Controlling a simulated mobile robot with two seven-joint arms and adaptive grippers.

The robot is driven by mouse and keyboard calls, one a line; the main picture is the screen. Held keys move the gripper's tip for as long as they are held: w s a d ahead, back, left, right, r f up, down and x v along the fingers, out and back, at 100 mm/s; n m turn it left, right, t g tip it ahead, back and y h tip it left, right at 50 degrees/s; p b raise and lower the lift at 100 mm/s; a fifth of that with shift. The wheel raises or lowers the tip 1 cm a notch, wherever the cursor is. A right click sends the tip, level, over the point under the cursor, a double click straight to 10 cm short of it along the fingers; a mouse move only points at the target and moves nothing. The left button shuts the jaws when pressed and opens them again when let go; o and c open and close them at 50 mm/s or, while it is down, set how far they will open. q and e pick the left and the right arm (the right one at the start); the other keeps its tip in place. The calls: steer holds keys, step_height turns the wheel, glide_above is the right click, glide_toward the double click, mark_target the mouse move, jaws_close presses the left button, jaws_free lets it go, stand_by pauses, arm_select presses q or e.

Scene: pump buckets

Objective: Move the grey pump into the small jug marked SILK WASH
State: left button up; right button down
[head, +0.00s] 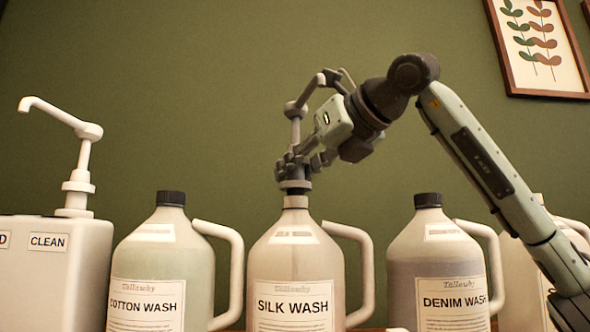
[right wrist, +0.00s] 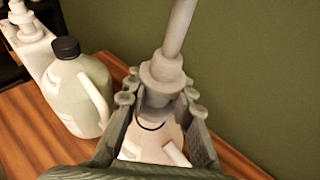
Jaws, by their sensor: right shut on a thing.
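The grey pump (head: 296,129) stands upright over the mouth of the SILK WASH jug (head: 268,262), its spout bent up toward the right. My right gripper (head: 290,171) is shut on the pump's lower part, just above the jug's neck. In the right wrist view the pump (right wrist: 165,72) rises between the fingers (right wrist: 155,97), with the pale jug (right wrist: 150,140) below. The pump's lower end is at the neck. The fingers partly hide the join, so I cannot tell whether it is fully seated. My left gripper is out of view.
The capped COTTON WASH jug (head: 165,250) stands to the left and the capped DENIM WASH jug (head: 432,255) to the right. A white container (head: 50,275) with a white pump (head: 80,165) is at far left. Another jug is partly behind my right arm. A green wall (head: 200,80) is behind.

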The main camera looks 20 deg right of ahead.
steer(key=shift+f+b, duration=0.4)
steer(key=shift+f, duration=0.1)
stand_by(0.3)
steer(key=shift+a+m+t+h, duration=0.15)
steer(key=shift+m+t+h, duration=0.15)
steer(key=shift+m+h, duration=0.9)
steer(key=shift+h, duration=0.4)
steer(key=c, duration=1.2)
jaws_free()
steer(key=v, duration=1.2)
